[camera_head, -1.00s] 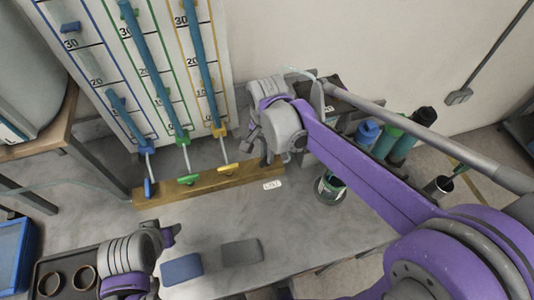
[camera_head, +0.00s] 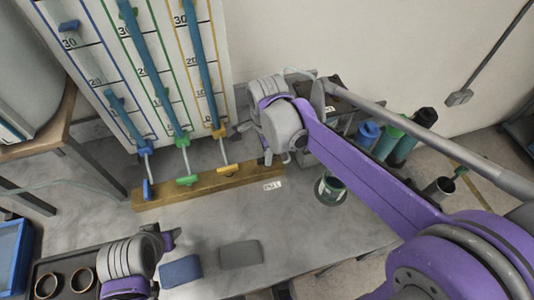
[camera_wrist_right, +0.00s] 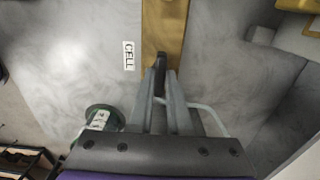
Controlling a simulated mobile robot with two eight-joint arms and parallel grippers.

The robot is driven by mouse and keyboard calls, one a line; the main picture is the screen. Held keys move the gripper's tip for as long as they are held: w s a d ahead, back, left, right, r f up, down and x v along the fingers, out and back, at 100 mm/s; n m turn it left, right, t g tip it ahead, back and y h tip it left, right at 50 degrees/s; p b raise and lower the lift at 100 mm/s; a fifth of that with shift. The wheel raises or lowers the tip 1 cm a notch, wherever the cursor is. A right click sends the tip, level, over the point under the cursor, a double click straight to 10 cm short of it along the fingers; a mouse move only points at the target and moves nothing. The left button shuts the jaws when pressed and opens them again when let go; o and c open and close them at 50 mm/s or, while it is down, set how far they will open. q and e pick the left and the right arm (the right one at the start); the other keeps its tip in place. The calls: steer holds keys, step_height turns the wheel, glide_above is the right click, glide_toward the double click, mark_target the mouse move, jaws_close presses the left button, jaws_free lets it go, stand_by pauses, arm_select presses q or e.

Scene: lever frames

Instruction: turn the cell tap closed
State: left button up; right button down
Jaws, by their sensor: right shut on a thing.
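The cell tap's dark lever (camera_wrist_right: 160,66) stands at the end of a wooden bar (camera_wrist_right: 163,25), beside a white CELL label (camera_wrist_right: 129,55). In the right wrist view my right gripper (camera_wrist_right: 163,80) is shut on this lever, and its fingers hide the lower part. In the head view my right gripper (camera_head: 268,156) is at the bar's right end, above the label (camera_head: 272,185), with the lever mostly hidden by my wrist. My left gripper (camera_head: 170,238) is at the lower left, away from the bar; its jaw opening is unclear.
Blue (camera_head: 147,190), green (camera_head: 187,180) and yellow (camera_head: 228,170) taps line the bar (camera_head: 160,197) below a tube board. A green cup (camera_head: 329,189) stands right of the label. Blue (camera_head: 181,270) and grey (camera_head: 240,254) pads lie in front. Bottles (camera_head: 385,145) stand farther right.

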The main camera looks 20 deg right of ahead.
stand_by(0.4)
steer(key=c, duration=0.9)
jaws_free()
steer(key=shift+o, duration=0.2)
steer(key=shift+r, duration=0.1)
step_height(320, 180, up, 11)
steer(key=shift+p, duration=0.35)
steer(key=s+d+f+n+t, duration=0.2)
steer(key=s+f+n, duration=0.2)
steer(key=n, duration=0.2)
steer(key=s+d+f+n+t, duration=0.1)
steer(key=s+d+f+n, duration=0.1)
steer(key=s+f+n, duration=0.3)
steer(key=s+d+f+n+t, duration=0.2)
steer(key=s+f+n, duration=0.2)
steer(key=n, duration=0.2)
steer(key=shift+s+d+f+n+t, duration=0.2)
steer(key=shift+s+d+n+t, duration=0.05)
steer(key=shift+s+n+t, duration=0.1)
